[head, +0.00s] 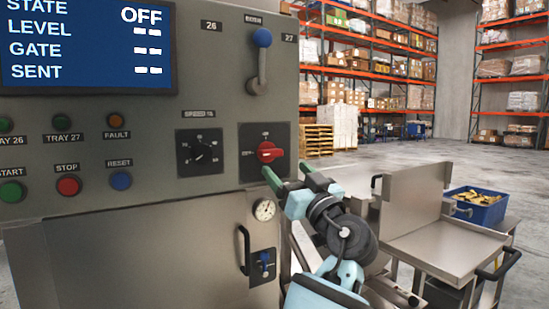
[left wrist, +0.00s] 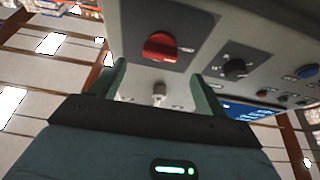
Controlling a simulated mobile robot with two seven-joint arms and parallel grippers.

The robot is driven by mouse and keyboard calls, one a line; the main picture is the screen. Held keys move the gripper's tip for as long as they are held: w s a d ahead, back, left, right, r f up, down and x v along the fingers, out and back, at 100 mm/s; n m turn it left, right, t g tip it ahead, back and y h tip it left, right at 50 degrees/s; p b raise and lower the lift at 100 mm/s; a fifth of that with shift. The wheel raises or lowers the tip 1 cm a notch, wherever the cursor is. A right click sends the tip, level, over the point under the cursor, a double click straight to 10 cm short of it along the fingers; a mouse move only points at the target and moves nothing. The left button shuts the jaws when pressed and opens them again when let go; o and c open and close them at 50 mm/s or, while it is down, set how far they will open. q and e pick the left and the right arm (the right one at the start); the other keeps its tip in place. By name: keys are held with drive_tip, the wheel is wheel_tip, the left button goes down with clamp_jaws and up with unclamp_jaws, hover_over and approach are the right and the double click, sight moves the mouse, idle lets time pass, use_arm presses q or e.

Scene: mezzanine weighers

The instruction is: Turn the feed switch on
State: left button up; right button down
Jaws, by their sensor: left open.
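The feed switch is a red rotary knob (head: 268,153) on a dark square plate on the grey control panel (head: 215,120). The screen (head: 85,45) above left reads STATE OFF. My left gripper (head: 289,174) is open, just below and to the right of the red knob. In the left wrist view the red knob (left wrist: 160,46) lies ahead of the two green fingers (left wrist: 160,82), and nothing shows between the fingertips except the panel behind. I cannot tell whether a finger touches the knob. My right gripper is out of view.
A black speed dial (head: 199,152) is left of the knob, and a blue-balled lever (head: 261,60) above it. A pressure gauge (head: 264,210) and door handle (head: 244,250) are below.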

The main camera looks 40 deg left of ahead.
sight(273, 155)
use_arm(q)
drive_tip(key=p+x, duration=0.1)
drive_tip(key=x, duration=0.5)
drive_tip(key=shift+w+a+r+p, duration=0.15)
drive_tip(key=shift+w+a+p, duration=0.15)
drive_tip(key=shift+a, duration=0.15)
drive_tip(key=c, duration=1)
drive_tip(key=shift+s, duration=0.1)
